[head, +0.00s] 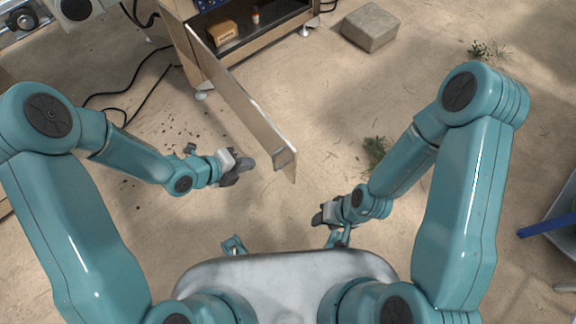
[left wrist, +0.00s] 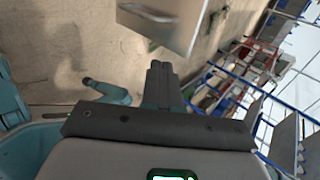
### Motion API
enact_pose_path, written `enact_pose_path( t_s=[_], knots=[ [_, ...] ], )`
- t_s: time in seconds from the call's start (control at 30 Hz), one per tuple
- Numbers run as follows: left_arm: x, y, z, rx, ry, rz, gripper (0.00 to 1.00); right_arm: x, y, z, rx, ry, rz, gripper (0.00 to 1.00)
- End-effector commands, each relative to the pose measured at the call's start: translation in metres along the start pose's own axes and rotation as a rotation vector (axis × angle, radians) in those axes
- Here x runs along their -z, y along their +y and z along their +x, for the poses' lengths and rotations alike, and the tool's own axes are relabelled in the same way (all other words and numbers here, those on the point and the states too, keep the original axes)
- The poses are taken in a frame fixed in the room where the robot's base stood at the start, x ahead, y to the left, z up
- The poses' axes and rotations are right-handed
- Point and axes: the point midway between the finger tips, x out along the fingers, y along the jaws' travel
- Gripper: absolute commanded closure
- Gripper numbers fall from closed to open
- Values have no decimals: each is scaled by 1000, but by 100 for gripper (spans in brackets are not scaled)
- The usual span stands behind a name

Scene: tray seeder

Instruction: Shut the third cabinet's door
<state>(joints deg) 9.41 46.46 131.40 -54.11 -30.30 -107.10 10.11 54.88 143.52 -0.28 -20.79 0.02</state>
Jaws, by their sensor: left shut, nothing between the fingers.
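The cabinet (head: 181,45) stands at the top of the head view with its door (head: 245,107) swung open towards me. The door shows nearly edge-on, with a handle near its free end. My left gripper (head: 250,163) is shut and empty, just left of the door's free end; a small gap seems to lie between them. In the left wrist view the shut fingers (left wrist: 159,72) point at the door's lower part (left wrist: 165,22), where a curved metal handle (left wrist: 146,13) shows. My right gripper (head: 318,219) is low, right of the door; its fingers are too small to read.
Inside the cabinet are a brown box (head: 222,31) and a small pot (head: 255,16). A grey stone block (head: 369,27) lies right of it. Black cables (head: 125,105) run along the floor at left. Blue-railed racks (left wrist: 262,75) show in the left wrist view. The sandy floor right of the door is mostly clear.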

Motion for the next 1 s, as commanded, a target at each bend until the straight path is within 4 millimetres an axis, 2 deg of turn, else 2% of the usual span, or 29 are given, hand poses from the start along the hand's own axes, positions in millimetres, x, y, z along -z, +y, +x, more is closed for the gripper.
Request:
enact_pose_path(
  t_s=[0.03, 0.27, 0.37, 0.67, 0.73, 0.8, 1.0],
  knots=[
    [-2, 12, 9, 2, -5, -1, 100, 0, 5, 15, 0, 1, -1, 57],
    [-2, 17, 17, 1, -6, -5, 100, 1, 7, 20, 0, 1, -1, 57],
    [-1, 18, 34, 1, -4, -3, 100, 1, 9, 25, 0, 1, -1, 57],
    [-1, 17, 101, 0, -3, -3, 100, 3, 16, 41, 0, 5, 3, 57],
    [0, 16, 115, 0, -3, -2, 100, 4, 17, 44, -1, 7, 6, 57],
    [-1, 3, 122, 2, -4, 1, 100, 4, 18, 44, -1, 8, 7, 57],
    [-1, -12, 137, 1, -4, -3, 100, 5, 19, 46, -1, 10, 10, 57]
  ],
)
